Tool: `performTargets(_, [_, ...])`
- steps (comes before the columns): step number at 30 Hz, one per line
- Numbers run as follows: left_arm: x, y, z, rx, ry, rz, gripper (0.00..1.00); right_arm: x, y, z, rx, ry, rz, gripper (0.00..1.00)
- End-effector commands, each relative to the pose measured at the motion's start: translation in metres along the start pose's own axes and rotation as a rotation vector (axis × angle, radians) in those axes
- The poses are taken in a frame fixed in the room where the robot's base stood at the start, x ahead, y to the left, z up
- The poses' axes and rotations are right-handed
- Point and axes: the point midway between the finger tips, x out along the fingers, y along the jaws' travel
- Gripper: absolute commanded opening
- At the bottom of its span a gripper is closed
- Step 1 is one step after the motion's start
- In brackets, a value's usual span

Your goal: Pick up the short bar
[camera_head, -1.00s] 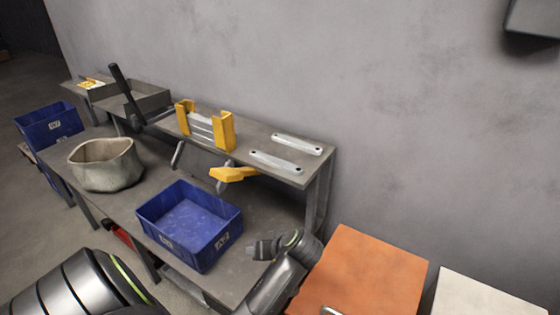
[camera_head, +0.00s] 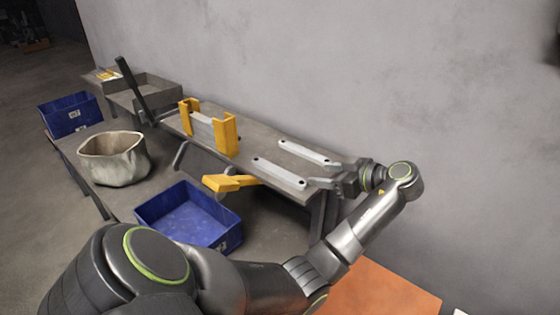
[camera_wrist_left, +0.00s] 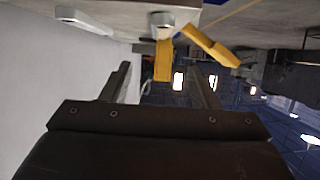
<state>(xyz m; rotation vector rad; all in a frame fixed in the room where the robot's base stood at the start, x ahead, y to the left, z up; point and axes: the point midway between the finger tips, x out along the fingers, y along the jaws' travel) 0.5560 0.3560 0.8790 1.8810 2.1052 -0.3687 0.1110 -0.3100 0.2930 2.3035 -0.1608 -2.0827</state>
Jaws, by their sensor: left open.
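Two pale metal bars lie side by side on the upper shelf. The back bar (camera_head: 304,151) is near the wall, and the front bar (camera_head: 278,172) is near the shelf's front edge. They look close in length, and I cannot tell surely which is the short one. My left gripper (camera_head: 323,173) is open and empty at the shelf's right end, its fingers pointing left towards the bars. In the left wrist view the open fingers (camera_wrist_left: 158,76) show below the back bar (camera_wrist_left: 84,20) and the front bar (camera_wrist_left: 166,22), apart from both. My right gripper is out of view.
A yellow holder (camera_head: 228,135) stands on the shelf left of the bars, and a yellow piece (camera_head: 222,183) sticks out below the shelf edge. A blue bin (camera_head: 183,217) and a grey sack-like tub (camera_head: 113,160) stand lower down. The wall (camera_head: 400,80) is close behind the shelf.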

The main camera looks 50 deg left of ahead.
Motion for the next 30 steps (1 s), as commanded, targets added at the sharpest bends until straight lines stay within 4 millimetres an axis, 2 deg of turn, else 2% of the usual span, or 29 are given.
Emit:
performTargets(1, [0.013,0.000,0.005,-0.002,0.003,-0.002,0.55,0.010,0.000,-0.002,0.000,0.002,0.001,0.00])
performTargets(3, [0.025,0.000,0.005,-0.002,0.003,-0.001,0.55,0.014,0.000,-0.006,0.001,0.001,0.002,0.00])
performTargets(10, [0.048,0.000,0.003,0.000,0.001,0.001,0.55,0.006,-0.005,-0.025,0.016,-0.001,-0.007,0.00])
performTargets(21, [0.074,0.000,0.002,0.003,0.001,0.000,0.55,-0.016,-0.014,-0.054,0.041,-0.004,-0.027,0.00])
performTargets(30, [0.093,0.000,0.001,0.002,0.001,0.001,0.55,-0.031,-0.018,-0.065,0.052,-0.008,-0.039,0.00])
